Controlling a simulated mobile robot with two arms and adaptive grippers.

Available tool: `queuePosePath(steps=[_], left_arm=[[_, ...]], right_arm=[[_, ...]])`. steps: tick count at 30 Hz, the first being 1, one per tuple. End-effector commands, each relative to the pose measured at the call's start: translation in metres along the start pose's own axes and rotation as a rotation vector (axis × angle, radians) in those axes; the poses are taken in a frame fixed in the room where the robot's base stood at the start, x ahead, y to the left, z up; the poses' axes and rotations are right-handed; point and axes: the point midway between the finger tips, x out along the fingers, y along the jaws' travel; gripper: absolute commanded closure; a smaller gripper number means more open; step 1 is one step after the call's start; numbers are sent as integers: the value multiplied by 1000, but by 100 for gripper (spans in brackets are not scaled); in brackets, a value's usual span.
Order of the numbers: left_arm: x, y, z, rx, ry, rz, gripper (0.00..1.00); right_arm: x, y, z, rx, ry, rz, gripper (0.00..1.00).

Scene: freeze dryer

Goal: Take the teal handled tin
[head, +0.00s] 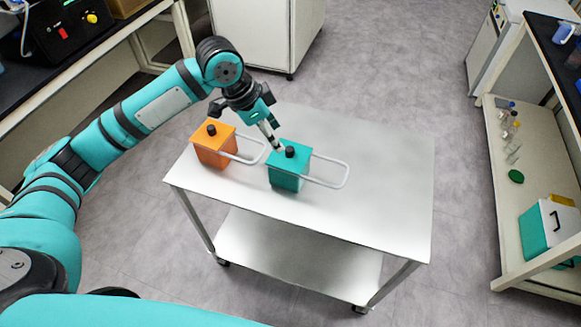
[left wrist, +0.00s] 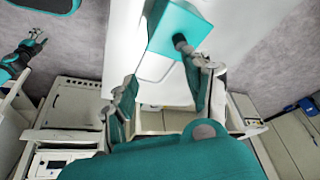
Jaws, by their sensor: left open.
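The teal tin (head: 287,180) stands upright on the metal cart, with a black knob on top and a pale loop handle (head: 345,174) reaching out to the right. My left gripper (head: 272,136) is open, just above and behind the tin, with a fingertip close to the knob. In the left wrist view the teal tin (left wrist: 172,28) is at the top, and one finger of my left gripper (left wrist: 163,78) overlaps the knob's area. I cannot tell whether it touches. What seems to be my right gripper (left wrist: 33,45) shows small at the left of that view.
An orange tin (head: 213,151) with a similar handle stands close to the left of the teal tin. The cart top (head: 375,215) is clear to the right and front. A shelf (head: 507,180) with glassware is at the right, and a dark bench at the upper left.

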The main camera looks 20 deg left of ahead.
Motion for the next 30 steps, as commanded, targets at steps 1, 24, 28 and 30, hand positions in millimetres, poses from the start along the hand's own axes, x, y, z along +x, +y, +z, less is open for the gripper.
queuePosePath(steps=[1,24,28,30], left_arm=[[-19,-16,-2,-12,-1,-12,49],[54,-38,-6,-46,6,-2,49],[66,-39,-6,-45,6,-4,49],[70,-39,-6,-45,5,-5,49]], right_arm=[[0,-1,0,1,0,-1,52],[-24,-1,-1,0,-2,-2,52],[-26,0,-1,0,-3,-1,52],[-26,0,-1,0,-3,0,52]])
